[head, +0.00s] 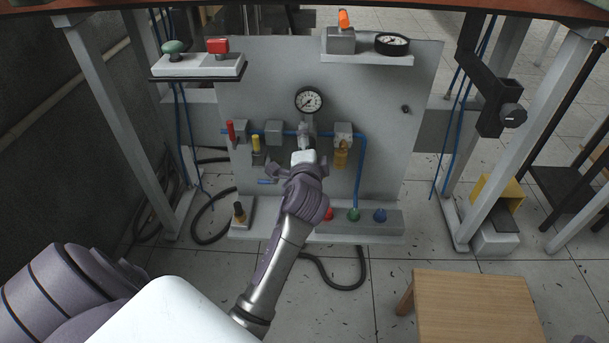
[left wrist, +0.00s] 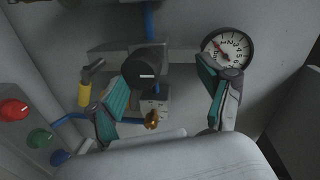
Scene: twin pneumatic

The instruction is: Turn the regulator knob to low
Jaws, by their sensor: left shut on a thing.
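The regulator knob (left wrist: 147,66) is a dark round knob with a short white mark on its face, in the left wrist view. My left gripper (left wrist: 163,78) has its teal-padded fingers on either side of the knob and is shut on it. In the head view the left gripper (head: 296,168) reaches the middle of the grey panel and hides the knob. The pressure gauge (head: 309,100) sits just above the regulator; it also shows in the left wrist view (left wrist: 228,50), its numbers partly readable. My right gripper is not in view.
The panel (head: 385,110) carries blue tubing, a red-handled valve (head: 231,131) and a yellow part (head: 256,144) to the left. An amber-bowled unit (head: 342,153) is close on the right. Coloured buttons (head: 354,215) lie below. A wooden stool (head: 480,305) stands at lower right.

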